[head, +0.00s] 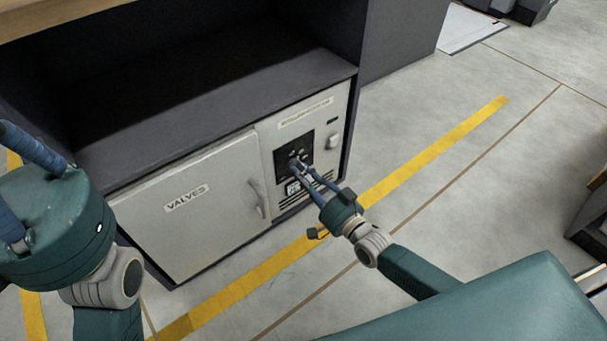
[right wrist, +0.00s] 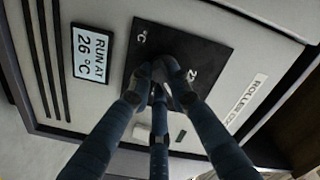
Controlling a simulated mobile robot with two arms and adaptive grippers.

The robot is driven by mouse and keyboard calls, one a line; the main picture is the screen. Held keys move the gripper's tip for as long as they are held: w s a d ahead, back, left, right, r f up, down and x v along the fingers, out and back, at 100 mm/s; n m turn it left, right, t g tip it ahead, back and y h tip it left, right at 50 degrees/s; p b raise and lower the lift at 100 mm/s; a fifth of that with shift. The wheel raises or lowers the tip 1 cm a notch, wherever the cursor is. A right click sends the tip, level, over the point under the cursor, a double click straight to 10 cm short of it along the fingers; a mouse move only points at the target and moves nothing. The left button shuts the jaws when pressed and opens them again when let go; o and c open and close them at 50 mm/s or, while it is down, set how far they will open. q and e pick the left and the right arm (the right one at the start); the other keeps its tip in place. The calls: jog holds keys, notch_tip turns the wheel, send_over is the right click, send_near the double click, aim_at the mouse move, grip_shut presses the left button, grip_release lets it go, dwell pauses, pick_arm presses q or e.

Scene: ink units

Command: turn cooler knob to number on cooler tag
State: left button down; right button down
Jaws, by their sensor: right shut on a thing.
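The cooler panel (head: 333,117) is a pale front with a black dial plate (head: 279,155), low in the dark cabinet. In the right wrist view the dial plate (right wrist: 190,48) shows a °C mark and part of a number. My right gripper (head: 297,165) is shut on the knob at the plate's middle; its fingers (right wrist: 160,75) hide the knob and its pointer. The cooler tag (right wrist: 89,53) reads "RUN AT 26 °C" and sits beside the plate. My left gripper (head: 22,190) is at the left edge, away from the panel; its fingertips are not clearly seen.
A closed door labelled VALVES (head: 187,200) with a handle (head: 257,198) is left of the panel. A small pale switch (head: 333,141) is at the panel's right. A yellow floor line (head: 430,150) runs past the cabinet over clear floor.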

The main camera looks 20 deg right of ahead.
jog(key=c, duration=1.6)
grip_release()
jog(key=shift+s, duration=0.1)
jog(key=v, duration=1.2)
